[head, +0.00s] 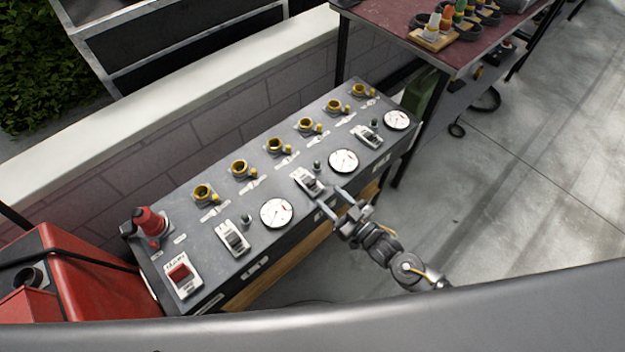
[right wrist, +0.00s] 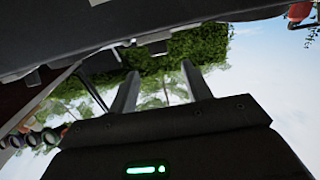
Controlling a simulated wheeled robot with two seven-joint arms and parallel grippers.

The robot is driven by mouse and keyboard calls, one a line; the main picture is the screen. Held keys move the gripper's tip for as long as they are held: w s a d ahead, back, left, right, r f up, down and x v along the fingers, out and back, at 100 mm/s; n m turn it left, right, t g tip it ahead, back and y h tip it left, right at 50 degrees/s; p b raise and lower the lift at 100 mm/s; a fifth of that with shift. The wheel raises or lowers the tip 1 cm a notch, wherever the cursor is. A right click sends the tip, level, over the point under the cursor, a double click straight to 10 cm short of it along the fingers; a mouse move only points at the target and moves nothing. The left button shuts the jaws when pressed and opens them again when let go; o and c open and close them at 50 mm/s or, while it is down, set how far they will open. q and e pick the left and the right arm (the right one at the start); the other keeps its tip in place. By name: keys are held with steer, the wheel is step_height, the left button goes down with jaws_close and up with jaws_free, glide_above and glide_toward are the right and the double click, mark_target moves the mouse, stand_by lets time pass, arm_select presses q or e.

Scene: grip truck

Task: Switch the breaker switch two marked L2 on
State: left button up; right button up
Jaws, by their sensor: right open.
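A grey panel box (head: 215,290) carries three breaker switches in a row: a left one (head: 233,237), a middle one (head: 309,183) and a right one (head: 367,136). Their markings are too small to read, so I cannot tell L2 by its label. The middle one fits second place. My right gripper (head: 332,199) is open with spread fingers at the panel's front edge, just right of and below the middle breaker. Contact cannot be told. The right wrist view shows its two fingers (right wrist: 160,70) apart with nothing between them. My left gripper is not in view.
Round white gauges (head: 277,213) sit between the breakers, with yellow sockets (head: 240,168) behind. A red plug (head: 150,222) and red switch (head: 181,274) are at the left end. A table (head: 480,40) stands beyond the right end; a low wall (head: 215,90) runs behind.

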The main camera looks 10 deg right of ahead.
mark_target(314, 182)
steer(key=x, duration=0.7)
steer(key=shift+w+a, duration=0.15)
steer(key=shift+w, duration=0.1)
steer(key=shift+w+a, duration=0.35)
steer(key=shift+w, duration=0.15)
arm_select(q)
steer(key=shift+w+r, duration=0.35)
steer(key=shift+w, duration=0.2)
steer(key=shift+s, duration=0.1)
arm_select(e)
steer(key=shift+c, duration=0.4)
